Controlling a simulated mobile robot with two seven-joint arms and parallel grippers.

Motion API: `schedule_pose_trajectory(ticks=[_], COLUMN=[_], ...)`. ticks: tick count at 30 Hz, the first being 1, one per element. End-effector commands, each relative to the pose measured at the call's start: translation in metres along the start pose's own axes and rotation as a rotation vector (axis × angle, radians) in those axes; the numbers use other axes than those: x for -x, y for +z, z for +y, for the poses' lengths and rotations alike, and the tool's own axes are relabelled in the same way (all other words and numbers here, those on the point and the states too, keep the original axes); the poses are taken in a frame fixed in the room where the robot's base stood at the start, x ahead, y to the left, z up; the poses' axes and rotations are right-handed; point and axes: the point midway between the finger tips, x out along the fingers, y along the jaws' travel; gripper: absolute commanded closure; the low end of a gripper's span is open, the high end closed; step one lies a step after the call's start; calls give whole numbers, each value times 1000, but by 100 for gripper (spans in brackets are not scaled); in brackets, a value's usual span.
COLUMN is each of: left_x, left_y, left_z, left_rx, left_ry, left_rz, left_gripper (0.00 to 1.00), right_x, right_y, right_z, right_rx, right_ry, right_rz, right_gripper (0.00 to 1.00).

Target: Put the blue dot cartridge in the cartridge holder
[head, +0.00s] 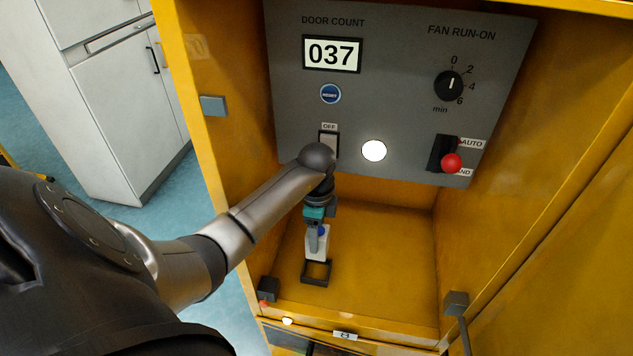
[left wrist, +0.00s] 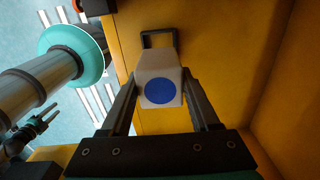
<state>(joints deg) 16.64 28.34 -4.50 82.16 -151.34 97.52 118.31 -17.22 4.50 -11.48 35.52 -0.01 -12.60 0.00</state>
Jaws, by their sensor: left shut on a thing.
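The blue dot cartridge (head: 323,243) is a white block with a blue dot. It hangs upright over the yellow cabinet floor. My left gripper (head: 316,238) is shut on it, and in the left wrist view the cartridge (left wrist: 158,85) sits between the two fingers with the dot facing the camera. The cartridge holder (head: 317,272) is a small black rectangular frame on the cabinet floor, just below and in front of the cartridge. It also shows beyond the cartridge in the left wrist view (left wrist: 146,42). The cartridge appears apart from it. A small dark gripper (left wrist: 42,121), apparently my right one, shows low at the left.
A grey panel (head: 290,110) above carries a counter, a blue button, a knob, an OFF switch and a red-tipped lever (head: 451,163). Yellow walls enclose the bay on both sides. The floor right of the holder is clear.

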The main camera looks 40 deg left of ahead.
Motion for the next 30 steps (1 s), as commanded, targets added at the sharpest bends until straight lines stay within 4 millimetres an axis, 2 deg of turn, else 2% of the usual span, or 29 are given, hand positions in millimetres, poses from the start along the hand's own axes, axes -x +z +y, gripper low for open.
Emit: schedule_pose_trajectory(ticks=[7, 14, 19, 22, 30], left_x=[-45, -68, -94, -100, -100], left_y=[0, 0, 0, 0, 1], left_z=[2, 1, 1, 1, 0], left_rx=[17, 14, 14, 13, 12], left_ry=[5, 3, 3, 2, 0], left_rz=[1, 1, 1, 0, 0], left_gripper=[100, 100, 100, 100, 100], right_x=[-13, -19, -28, -29, -29], right_y=[1, 2, 2, 3, 2], right_z=[0, 0, 0, 0, 1], right_rx=[1, 1, 1, 1, 0], right_ry=[1, 1, 1, 1, 2], right_rz=[0, 0, 0, 0, 0], right_gripper=[50, 50, 50, 50, 50])
